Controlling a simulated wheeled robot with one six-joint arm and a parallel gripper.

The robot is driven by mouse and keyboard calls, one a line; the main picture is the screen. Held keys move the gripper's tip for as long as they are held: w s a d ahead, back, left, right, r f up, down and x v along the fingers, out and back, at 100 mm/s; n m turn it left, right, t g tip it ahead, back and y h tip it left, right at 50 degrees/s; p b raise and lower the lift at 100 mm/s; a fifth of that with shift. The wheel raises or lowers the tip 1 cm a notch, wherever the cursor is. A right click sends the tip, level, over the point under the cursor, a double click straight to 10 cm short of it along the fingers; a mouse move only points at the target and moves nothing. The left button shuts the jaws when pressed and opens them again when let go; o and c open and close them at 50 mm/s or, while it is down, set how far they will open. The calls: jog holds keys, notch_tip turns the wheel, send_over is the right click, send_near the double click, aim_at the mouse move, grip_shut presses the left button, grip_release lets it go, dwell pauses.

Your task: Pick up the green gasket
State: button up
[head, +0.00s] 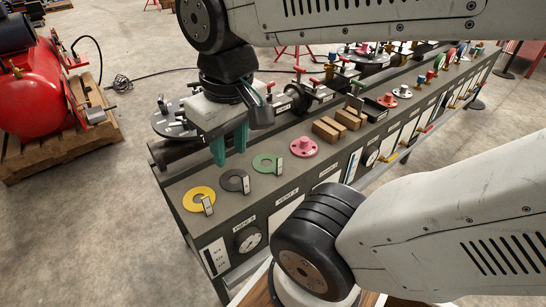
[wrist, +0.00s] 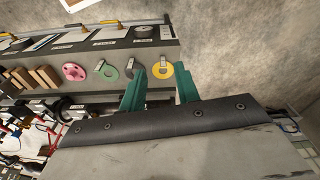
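The green gasket (head: 257,166) is a flat ring lying on the grey bench top in the head view, with a small pale tag standing at its right edge. It also shows in the wrist view (wrist: 110,74), left of the fingers. My gripper (head: 230,148) has teal fingers pointing down; they are apart with nothing between them. In the head view it is above the bench, left of the green gasket. In the wrist view the fingertips (wrist: 160,72) are near the dark and yellow gaskets, to the right of the green one.
A dark gasket (head: 226,183) and a yellow gasket (head: 188,201) lie toward the near end of the bench, each with a tag. A pink flange (head: 303,148) and wooden blocks (head: 328,130) are beyond the green gasket. Clamps and pipe fittings crowd the back side.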

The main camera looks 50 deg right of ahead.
jog(key=w+d+f+m, duration=0.4)
jog(key=w+d+m, duration=0.15)
jog(key=w, duration=0.25)
jog(key=m+g, duration=0.1)
jog(key=m, duration=1.3)
send_over(279, 175)
jog(key=f, duration=2.2)
jog(key=shift+w+f, duration=0.2)
jog(key=shift+w, duration=0.15)
jog(key=shift+m, duration=0.35)
jog(key=f, duration=0.8)
jog(key=shift+s+d+f, duration=0.2)
grip_shut()
